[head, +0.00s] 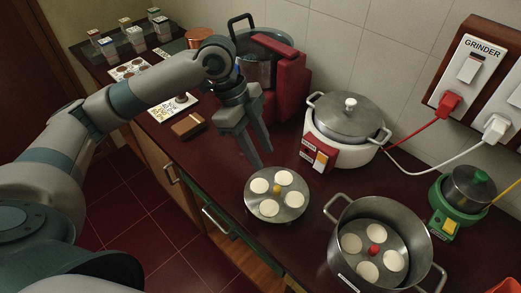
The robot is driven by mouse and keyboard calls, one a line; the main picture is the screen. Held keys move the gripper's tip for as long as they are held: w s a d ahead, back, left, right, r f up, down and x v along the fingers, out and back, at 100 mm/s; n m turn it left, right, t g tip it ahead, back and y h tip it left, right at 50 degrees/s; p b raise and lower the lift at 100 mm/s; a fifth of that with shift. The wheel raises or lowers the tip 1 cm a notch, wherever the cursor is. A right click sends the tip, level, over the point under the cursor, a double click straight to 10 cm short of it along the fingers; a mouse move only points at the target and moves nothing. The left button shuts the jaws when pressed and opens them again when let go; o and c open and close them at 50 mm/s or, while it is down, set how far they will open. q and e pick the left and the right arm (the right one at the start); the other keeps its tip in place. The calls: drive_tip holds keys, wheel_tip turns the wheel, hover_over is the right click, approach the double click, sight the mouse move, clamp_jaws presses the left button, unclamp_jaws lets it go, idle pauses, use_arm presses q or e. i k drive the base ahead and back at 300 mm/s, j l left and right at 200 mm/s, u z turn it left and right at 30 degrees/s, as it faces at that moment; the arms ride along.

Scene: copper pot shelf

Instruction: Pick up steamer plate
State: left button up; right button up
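A round metal steamer plate (281,204) with a yellow centre knob lies on the dark red counter. It carries several white round cakes. A second steamer plate (374,264) with a red knob and white cakes sits inside an open metal pot (338,241) to its right. My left gripper (264,160) points down just above and behind the yellow-knobbed plate. Its two fingers are apart with nothing seen between them, and it does not appear to touch the plate. My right gripper is not in view.
A red and white cooker (322,150) with a lidded pot (347,121) stands behind the plates. A green appliance (442,217) is at the right. A red machine (292,85) stands behind my gripper. A brown box (188,125) lies near the front edge. Cords hang from wall sockets.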

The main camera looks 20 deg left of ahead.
sight(373, 250)
drive_tip(key=k+l+z, duration=0.6)
drive_tip(key=k+l, duration=0.15)
drive_tip(key=k, duration=0.05)
